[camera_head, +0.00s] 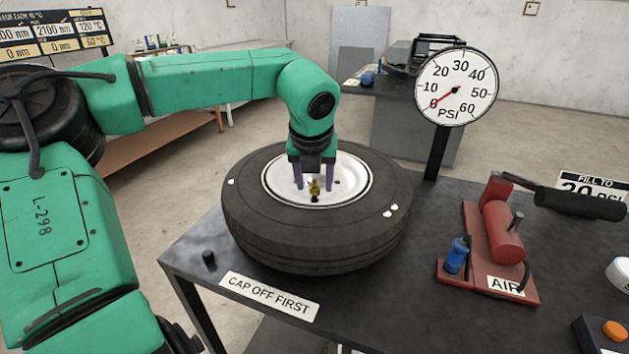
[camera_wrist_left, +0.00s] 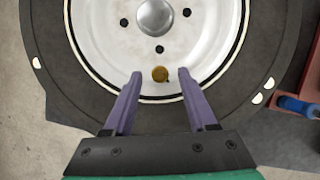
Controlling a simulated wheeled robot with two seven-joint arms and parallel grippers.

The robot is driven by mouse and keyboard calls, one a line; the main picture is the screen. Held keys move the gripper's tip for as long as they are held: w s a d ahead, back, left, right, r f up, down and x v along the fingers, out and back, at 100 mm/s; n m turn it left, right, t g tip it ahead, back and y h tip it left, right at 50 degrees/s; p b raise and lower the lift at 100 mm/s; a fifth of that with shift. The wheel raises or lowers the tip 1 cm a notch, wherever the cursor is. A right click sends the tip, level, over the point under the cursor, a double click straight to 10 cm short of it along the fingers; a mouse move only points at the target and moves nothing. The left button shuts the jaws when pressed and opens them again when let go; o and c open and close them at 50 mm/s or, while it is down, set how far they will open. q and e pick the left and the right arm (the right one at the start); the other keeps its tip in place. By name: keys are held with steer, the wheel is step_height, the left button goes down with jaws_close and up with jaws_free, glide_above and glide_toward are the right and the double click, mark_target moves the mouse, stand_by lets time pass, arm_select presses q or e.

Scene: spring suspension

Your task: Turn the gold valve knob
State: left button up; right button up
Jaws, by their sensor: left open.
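The gold valve knob (camera_head: 314,187) stands on the white wheel rim (camera_head: 350,190), near the rim's front edge. I cannot tell contact. My right gripper is not in view.
The black tire (camera_head: 250,225) lies flat on the dark table (camera_head: 380,300). A small black cap (camera_head: 208,258) sits at the table's left edge. A gauge (camera_head: 455,87) reading near 0 PSI stands behind. A red air pump (camera_head: 500,240) with a blue part stands to the right.

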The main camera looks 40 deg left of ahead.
arm_select(q)
steer(key=v, duration=1.4)
steer(key=shift+r, duration=0.2)
steer(key=shift+d, duration=0.1)
